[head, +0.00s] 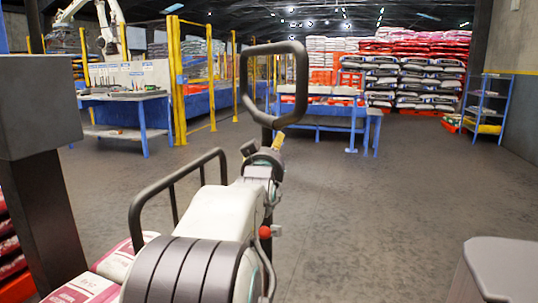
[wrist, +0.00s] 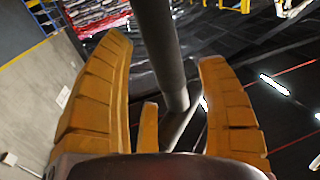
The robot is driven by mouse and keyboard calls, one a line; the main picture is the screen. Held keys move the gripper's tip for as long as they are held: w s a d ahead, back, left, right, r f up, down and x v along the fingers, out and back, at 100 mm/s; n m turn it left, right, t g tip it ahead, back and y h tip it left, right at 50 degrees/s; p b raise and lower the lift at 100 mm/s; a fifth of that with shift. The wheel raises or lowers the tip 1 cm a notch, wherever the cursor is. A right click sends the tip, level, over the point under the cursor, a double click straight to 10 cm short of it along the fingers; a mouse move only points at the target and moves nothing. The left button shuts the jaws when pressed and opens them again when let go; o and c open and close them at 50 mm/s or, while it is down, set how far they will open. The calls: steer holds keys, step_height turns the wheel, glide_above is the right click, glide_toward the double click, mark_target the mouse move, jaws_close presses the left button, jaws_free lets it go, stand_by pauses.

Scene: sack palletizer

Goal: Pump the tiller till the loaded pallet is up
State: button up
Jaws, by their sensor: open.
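The tiller (head: 304,75) stands up in the middle of the head view, a dark rounded loop on a bar. My gripper (head: 278,142) is at the lower end of this loop, mostly hidden behind my arm. In the wrist view the dark tiller bar (wrist: 158,45) passes between the two orange fingers of my open gripper (wrist: 168,100). I cannot tell whether the fingers touch the bar. Pink and white sacks (head: 88,290) lie at the lower left, partly hidden by my arm. The pallet under them is not clearly seen.
A dark bent rail (head: 140,212) stands left of my arm. A workbench (head: 125,105) and yellow guard posts (head: 176,80) are at the back left. A blue-legged table (head: 325,125), stacked sacks (head: 415,75) and a blue shelf (head: 486,105) are further back.

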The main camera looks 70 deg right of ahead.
steer(key=shift+x, duration=1.6)
steer(key=shift+c, duration=0.4)
steer(key=c, duration=1.2)
steer(key=shift+f, duration=0.1)
